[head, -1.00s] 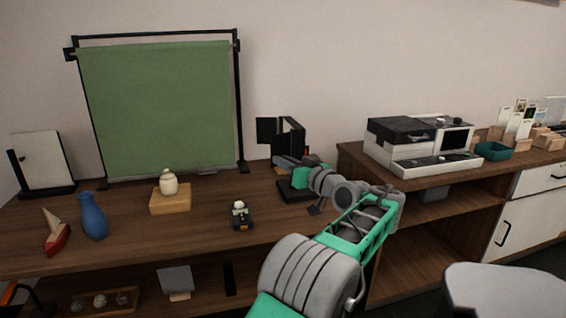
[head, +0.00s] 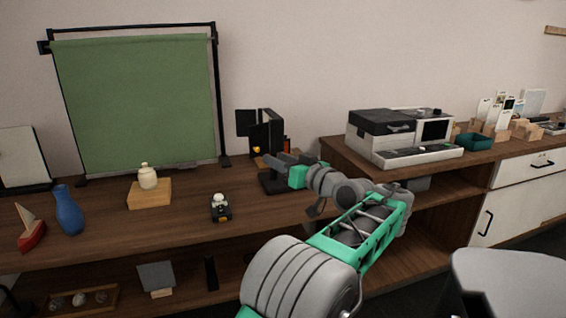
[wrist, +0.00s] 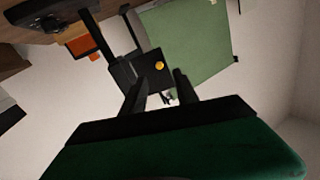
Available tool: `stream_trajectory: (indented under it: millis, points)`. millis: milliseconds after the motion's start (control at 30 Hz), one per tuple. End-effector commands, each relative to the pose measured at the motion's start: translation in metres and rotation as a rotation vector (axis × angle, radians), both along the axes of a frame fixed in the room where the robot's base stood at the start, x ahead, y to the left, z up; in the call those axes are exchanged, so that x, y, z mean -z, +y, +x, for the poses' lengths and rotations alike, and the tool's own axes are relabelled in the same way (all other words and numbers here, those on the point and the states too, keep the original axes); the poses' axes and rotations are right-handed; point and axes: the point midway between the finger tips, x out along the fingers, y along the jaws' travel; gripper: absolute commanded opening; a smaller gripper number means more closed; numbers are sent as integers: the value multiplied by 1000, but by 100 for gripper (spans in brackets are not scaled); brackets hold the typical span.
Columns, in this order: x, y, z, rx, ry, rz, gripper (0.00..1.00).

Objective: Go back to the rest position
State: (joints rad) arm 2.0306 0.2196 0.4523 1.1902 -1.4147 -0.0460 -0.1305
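My gripper (head: 272,162) is stretched out over the right end of the wooden table (head: 120,235), in front of a black boxy device with flaps (head: 265,128). In the wrist view my gripper (wrist: 159,78) has its two dark fingers apart, with nothing visibly held between them. The black device with a yellow knob (wrist: 159,65) shows just beyond the fingertips. I cannot tell whether the fingers touch it.
A green backdrop (head: 140,105) stands at the back. A cream jar (head: 147,177) on a wooden block, a small dark figure (head: 220,206), a blue vase (head: 68,210) and a toy boat (head: 31,230) stand left. A white-and-black machine (head: 400,135) stands on the right cabinet.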

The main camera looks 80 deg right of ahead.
Motion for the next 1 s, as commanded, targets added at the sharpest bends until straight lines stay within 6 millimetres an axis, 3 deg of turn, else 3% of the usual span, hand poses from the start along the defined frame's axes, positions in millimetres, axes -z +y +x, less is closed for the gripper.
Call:
stream_trajectory:
  millis: [400,500,567,667,700,767,800,867,900,967,1000]
  points:
    - [-1,2,-6,8,0,0,36]
    - [-6,4,10,-8,12,9,36]
    - [-12,7,37,-35,35,28,36]
    - [-23,23,109,-103,104,79,36]
    - [-27,36,142,-136,140,105,36]
    - [-30,59,191,-184,200,142,36]
    - [-32,79,221,-217,242,166,36]
    - [-33,113,262,-263,309,202,36]
    - [-34,139,287,-297,356,224,36]
    - [-35,182,319,-343,430,251,36]
    - [-36,213,336,-374,482,267,36]
